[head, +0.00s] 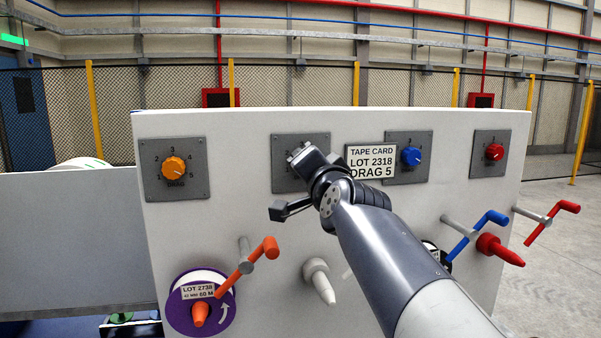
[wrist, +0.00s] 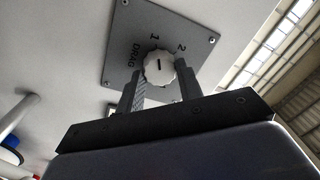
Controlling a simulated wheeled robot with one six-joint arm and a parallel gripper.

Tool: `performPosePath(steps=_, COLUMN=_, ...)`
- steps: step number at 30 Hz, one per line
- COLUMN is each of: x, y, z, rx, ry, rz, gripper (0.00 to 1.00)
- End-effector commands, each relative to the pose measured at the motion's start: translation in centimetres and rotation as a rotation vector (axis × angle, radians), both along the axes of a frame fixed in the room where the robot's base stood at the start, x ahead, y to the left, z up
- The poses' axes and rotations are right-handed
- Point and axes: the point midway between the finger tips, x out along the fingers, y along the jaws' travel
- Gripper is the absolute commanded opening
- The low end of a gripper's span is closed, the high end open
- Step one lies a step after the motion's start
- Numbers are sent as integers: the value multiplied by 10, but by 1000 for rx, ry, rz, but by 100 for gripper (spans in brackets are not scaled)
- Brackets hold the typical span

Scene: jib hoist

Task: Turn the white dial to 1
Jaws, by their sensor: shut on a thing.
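The white dial (wrist: 159,67) sits on a grey square plate (wrist: 195,36) on the panel. In the wrist view it is between the two fingers of my gripper (wrist: 160,80), which is shut on it. The plate shows the numerals 1 and 2 and the word DRAG; other numerals are hidden or unclear. A short dark mark on the dial's face appears to point toward the side with 1 and 2; its exact number is hard to tell.
The white panel (head: 230,225) also carries an orange dial (head: 174,168), a blue dial (head: 412,156) and a red dial (head: 494,152). Below, an orange crank (head: 262,252), blue crank (head: 484,226) and red crank (head: 562,212) stick out.

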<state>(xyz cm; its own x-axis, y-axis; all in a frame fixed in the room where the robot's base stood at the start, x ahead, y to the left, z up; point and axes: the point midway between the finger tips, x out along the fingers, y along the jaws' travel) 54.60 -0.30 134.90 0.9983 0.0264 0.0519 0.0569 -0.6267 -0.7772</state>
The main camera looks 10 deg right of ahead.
Motion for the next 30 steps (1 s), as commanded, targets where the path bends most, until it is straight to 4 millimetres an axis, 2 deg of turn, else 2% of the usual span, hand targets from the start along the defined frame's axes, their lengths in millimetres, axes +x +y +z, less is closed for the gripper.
performPosePath(steps=20, x=0, y=0, z=-1, rx=-59, ry=2, rz=0, gripper=12)
performPosePath(steps=21, x=0, y=0, z=-1, rx=-59, ry=2, rz=0, gripper=38)
performPosePath(steps=28, x=0, y=0, z=0, rx=-57, ry=1, rz=0, gripper=56)
performPosePath(steps=30, x=0, y=0, z=0, rx=-57, ry=1, rz=0, gripper=56)
